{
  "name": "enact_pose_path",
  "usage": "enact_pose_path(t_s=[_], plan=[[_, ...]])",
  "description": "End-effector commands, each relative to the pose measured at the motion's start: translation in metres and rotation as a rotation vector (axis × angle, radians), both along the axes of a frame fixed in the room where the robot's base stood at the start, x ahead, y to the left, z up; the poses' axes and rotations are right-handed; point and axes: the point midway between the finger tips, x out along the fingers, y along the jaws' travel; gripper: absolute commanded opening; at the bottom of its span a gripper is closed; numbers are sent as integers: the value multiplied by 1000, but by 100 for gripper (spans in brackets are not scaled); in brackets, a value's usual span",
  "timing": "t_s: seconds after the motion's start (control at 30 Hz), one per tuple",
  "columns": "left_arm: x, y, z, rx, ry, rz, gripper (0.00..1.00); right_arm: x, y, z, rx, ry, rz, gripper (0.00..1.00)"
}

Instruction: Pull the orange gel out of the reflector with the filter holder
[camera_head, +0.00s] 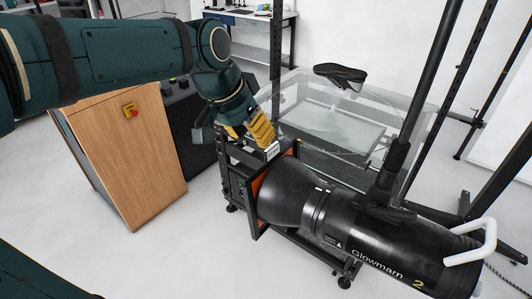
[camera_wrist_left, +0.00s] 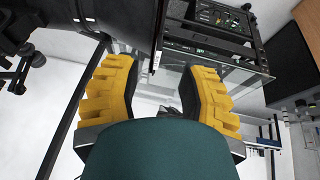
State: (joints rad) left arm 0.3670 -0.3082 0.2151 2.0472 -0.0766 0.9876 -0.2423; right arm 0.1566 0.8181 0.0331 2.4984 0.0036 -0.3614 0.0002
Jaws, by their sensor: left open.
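The black reflector (camera_head: 288,192) is the flared end of a lamp marked Glowmarn, lying across the lower right of the head view. A dark filter holder (camera_head: 251,217) sits at its mouth, with a strip of the orange gel (camera_head: 257,190) showing beside the rim. My left gripper (camera_head: 266,138), with yellow fingers, is at the holder's top edge by a white label. In the left wrist view my left gripper (camera_wrist_left: 160,72) is open, and the narrow dark holder edge shows between and beyond the fingertips. Contact cannot be told. My right gripper is not in view.
A wooden-sided cabinet (camera_head: 130,150) with a red button is at the left. Black stand poles (camera_head: 420,80) rise at the right. White floor is open at the front left.

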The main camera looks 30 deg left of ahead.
Motion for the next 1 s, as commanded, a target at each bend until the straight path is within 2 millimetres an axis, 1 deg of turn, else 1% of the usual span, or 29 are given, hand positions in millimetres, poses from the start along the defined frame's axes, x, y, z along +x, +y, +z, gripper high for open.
enact_pose_path(t_s=[0.03, 0.2, 0.4, 0.5, 0.7, 1.0], plan=[[3, -1, -10, -1, 4, -1, 41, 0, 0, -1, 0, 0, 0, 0], [14, -5, -39, -1, 5, -1, 41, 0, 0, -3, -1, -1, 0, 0], [26, -10, -67, -1, 3, 1, 41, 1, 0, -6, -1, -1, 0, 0], [31, -11, -77, -1, 2, -1, 41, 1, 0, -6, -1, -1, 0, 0], [35, -13, -87, 0, 0, -1, 41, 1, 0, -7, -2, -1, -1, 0], [36, -13, -87, 0, -1, 0, 41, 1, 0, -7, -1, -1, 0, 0]])
